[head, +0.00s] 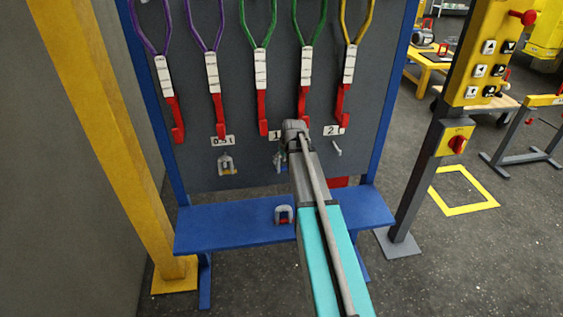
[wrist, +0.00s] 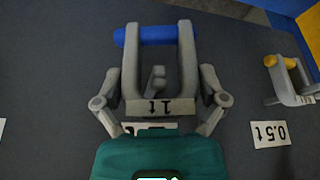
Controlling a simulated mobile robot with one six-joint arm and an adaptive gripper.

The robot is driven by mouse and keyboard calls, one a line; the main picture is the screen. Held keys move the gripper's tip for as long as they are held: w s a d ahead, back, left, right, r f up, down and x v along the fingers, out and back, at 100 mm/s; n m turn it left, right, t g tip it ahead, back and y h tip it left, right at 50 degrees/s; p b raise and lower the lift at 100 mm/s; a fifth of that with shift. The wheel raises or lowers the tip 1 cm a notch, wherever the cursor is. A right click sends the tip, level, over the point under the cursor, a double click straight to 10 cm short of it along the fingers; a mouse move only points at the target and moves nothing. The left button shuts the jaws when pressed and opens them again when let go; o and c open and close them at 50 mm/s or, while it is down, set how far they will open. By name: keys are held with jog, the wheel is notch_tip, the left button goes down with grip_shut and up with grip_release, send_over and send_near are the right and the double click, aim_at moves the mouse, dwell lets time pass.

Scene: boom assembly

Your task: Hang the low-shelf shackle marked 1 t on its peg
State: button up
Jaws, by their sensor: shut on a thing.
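The 1 t shackle (wrist: 187,70) is a grey U-shaped body with a blue pin, and its crosspiece reads "1t" upside down in the wrist view. My gripper (wrist: 160,78) is shut on it, one finger against each side. A grey peg (wrist: 157,80) shows inside the shackle's opening; whether the shackle bears on it I cannot tell. In the head view the shackle (head: 280,160) is partly hidden by my arm, below the "1" label (head: 275,135) on the dark board. My fingers are mostly hidden there.
A yellow-pinned shackle (head: 227,166) hangs below the 0.5 t label (head: 222,141). The peg (head: 337,149) below the 2 t label is bare. A red-pinned shackle (head: 284,214) stands on the blue low shelf (head: 225,225). Slings with red hooks hang above.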

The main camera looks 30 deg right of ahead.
jog(key=shift+w+d, duration=0.2)
jog(key=shift+w, duration=0.35)
jog(key=shift+w+d, duration=0.15)
jog(key=shift+w, duration=0.4)
jog(key=shift+w+d+f+b, duration=0.15)
jog(key=shift+w+f+b, duration=0.45)
jog(key=shift+f+b, duration=0.3)
jog(key=o, duration=1)
jog(key=shift+s, duration=0.2)
